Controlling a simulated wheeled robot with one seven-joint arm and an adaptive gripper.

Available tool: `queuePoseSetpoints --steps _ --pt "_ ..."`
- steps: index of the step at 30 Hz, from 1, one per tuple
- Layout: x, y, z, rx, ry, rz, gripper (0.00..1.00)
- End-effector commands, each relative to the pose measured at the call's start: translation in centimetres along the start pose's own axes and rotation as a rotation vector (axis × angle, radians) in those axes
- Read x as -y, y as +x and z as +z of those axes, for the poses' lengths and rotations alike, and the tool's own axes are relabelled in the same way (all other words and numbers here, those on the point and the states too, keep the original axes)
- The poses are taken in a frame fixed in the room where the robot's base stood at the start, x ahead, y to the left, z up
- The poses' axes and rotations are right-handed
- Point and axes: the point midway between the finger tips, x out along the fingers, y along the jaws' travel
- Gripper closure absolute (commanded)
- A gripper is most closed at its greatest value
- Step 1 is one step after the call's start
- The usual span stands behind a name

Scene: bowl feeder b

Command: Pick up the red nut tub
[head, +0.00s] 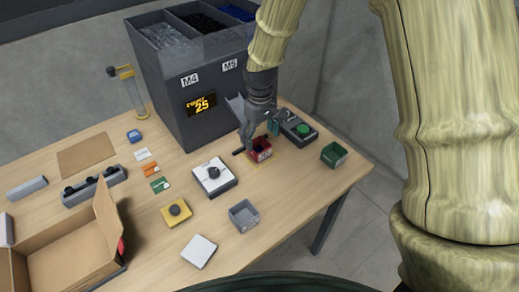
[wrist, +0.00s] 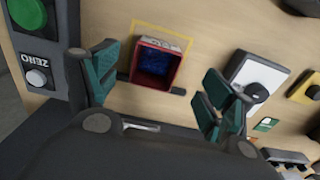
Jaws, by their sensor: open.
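The red nut tub (head: 262,147) stands on the table in front of the feeder, within a yellow outline on the tabletop. In the wrist view the red nut tub (wrist: 139,62) is seen from above, with dark blue contents inside. My gripper (head: 257,140) is just above and beside the tub in the head view and hides part of it. In the wrist view my gripper (wrist: 160,88) is open, with one teal-padded finger left of the tub and the other right of it. Neither finger appears to touch the tub.
A control box with a green button (head: 304,129) is close to the right of the tub. A green tub (head: 334,155) and a grey tub (head: 243,216) stand nearby. The dark feeder (head: 190,120) rises behind. A white scale-like device (head: 214,186) and an open cardboard box (head: 70,262) are left.

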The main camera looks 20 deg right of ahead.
Motion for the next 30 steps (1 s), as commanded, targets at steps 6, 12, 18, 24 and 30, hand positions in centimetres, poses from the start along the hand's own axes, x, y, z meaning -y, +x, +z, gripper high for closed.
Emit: queuePoseSetpoints --steps 6,12,18,24,30 --pt "-0.2 0.9 -0.1 0.001 0.002 -0.001 0.18" --pt "-0.4 2.9 -0.3 0.004 0.002 -0.002 0.18" --pt "-0.5 4.9 -0.4 0.004 0.002 -0.002 0.18" --pt "-0.5 5.7 -0.4 0.002 0.002 -0.001 0.18" --pt "-0.5 5.8 -0.4 0.002 0.002 -0.001 0.18"
